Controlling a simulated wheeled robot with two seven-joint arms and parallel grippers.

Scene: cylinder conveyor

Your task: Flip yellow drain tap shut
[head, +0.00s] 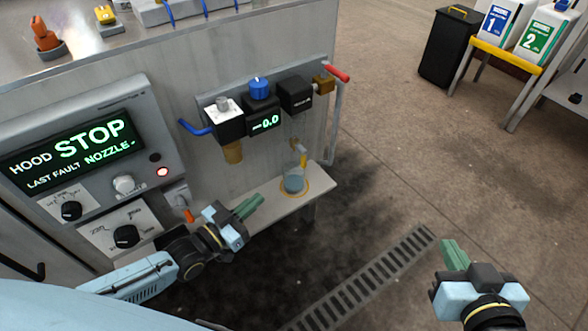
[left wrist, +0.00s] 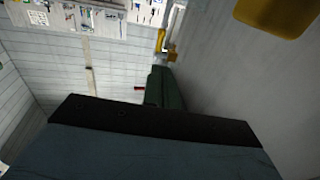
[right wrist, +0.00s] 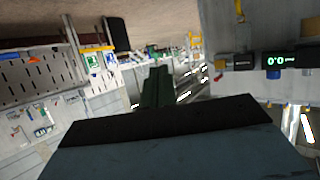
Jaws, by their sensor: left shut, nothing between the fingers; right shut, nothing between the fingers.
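In the left wrist view a yellow part (left wrist: 170,50), probably this tap, shows just past the fingertips. My left gripper (head: 259,200) is shut and empty, left of the jar and below the tap, apart from both. Its green fingers also show in the left wrist view (left wrist: 160,84). My right gripper (head: 449,244) is shut and empty over the floor at the right, far from the tap.
The jar stands on a narrow white shelf (head: 323,184). A brass bowl (head: 232,152) and a blue lever (head: 195,127) are left of the tap; a red handle (head: 336,73) is at upper right. A STOP display (head: 92,139) is at left.

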